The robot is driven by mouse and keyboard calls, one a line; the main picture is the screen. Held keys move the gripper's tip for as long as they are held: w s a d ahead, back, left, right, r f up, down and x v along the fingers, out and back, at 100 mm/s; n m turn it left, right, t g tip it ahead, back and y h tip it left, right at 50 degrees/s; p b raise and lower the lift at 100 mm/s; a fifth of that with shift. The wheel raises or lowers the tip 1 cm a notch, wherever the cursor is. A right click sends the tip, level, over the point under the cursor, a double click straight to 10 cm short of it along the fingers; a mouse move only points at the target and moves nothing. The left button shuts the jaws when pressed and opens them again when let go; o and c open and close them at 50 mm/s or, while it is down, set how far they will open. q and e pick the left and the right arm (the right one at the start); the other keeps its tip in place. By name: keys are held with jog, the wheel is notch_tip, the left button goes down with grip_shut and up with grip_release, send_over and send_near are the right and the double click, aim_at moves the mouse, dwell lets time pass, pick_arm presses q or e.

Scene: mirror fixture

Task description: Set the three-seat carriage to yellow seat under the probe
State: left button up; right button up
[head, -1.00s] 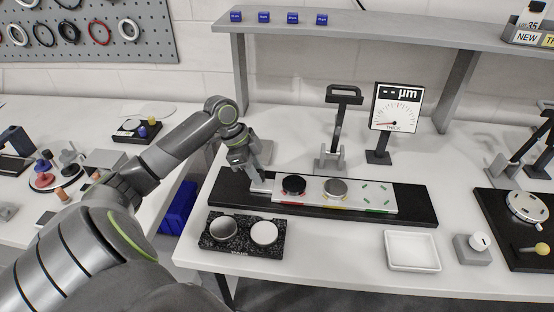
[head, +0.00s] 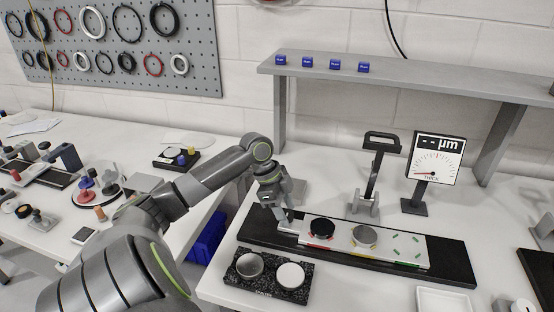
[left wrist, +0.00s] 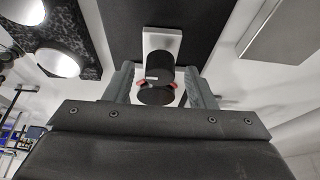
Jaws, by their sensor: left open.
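The white three-seat carriage (head: 393,247) lies on a long black rail base (head: 452,271). Its red-marked seat on the left holds a black disc (head: 322,228). The yellow-marked middle seat holds a grey disc (head: 365,235). The green-marked right seat is empty. A lever stand (head: 366,205) rises behind the middle seat; its probe tip cannot be made out. My left gripper (head: 285,217) is open at the carriage's left end. In the left wrist view, its fingers (left wrist: 160,86) stand either side of a dark upright knob (left wrist: 160,62), apparently without gripping it. My right gripper is out of view.
A dial gauge (head: 433,160) stands behind the base's right part. A speckled black block (head: 271,291) with two round discs sits in front. A white tray (head: 444,300) is at front right. A grey shelf (head: 420,78) spans the back.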

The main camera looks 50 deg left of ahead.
pick_arm(q)
jog(key=b+v, duration=0.1)
jog(key=v, duration=1.6)
jog(key=shift+b, duration=0.3)
jog(key=shift+d, duration=0.1)
